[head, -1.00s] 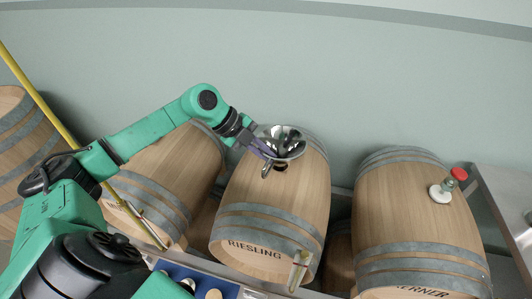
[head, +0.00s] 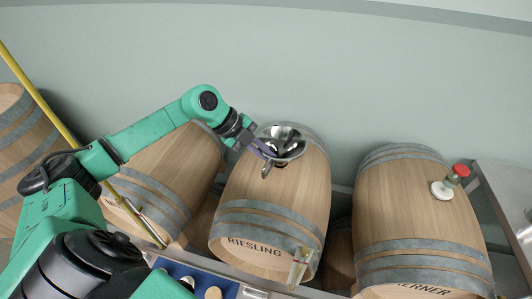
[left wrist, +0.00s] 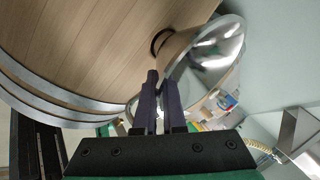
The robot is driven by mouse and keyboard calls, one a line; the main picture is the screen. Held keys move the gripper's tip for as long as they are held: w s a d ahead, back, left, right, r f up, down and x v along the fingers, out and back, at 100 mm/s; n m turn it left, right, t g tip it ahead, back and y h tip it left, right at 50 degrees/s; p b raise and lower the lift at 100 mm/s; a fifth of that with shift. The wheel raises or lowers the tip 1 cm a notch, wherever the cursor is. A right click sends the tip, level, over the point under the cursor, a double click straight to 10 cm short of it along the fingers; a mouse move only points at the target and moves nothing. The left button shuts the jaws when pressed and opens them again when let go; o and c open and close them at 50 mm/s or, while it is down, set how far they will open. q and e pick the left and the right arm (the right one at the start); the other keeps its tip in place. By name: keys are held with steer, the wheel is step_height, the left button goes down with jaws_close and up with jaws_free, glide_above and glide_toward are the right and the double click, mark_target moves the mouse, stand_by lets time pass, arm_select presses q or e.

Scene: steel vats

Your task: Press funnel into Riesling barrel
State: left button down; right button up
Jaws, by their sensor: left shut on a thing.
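The Riesling barrel (head: 262,205) lies on its side in the middle of the head view, with RIESLING written on its front end. The shiny steel funnel (head: 284,140) is at the top of this barrel. My left gripper (head: 266,151) is shut on the funnel's handle at its near left side. In the left wrist view the gripper fingers (left wrist: 157,100) are together at the funnel (left wrist: 205,62). A dark round hole (left wrist: 160,42) shows in the barrel's wood beside the funnel. My right gripper is not in view.
Another barrel (head: 168,175) is at left behind my arm. A yellow pole (head: 45,95) crosses the left side. A blue tray (head: 180,270) is at the bottom.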

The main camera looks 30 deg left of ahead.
arm_select(q)
steer(key=shift+f+b, duration=0.55)
steer(key=shift+f, duration=0.4)
steer(key=c, duration=0.9)
jaws_free()
steer(key=shift+s+a+r, duration=0.1)
steer(key=shift+a+r, duration=0.05)
steer(key=shift+a, duration=0.15)
steer(key=b+v, duration=0.4)
steer(key=shift+s+a+b, duration=0.25)
steer(key=shift+a+b, duration=0.1)
steer(key=shift+b, duration=0.05)
steer(key=b+v, duration=0.1)
steer(key=v, duration=0.2)
steer(key=b+v, duration=0.2)
steer(key=v, duration=0.1)
steer(key=b+v, duration=0.2)
steer(key=v, duration=0.1)
steer(key=shift+d+r, duration=0.2)
steer(key=shift+r, duration=0.25)
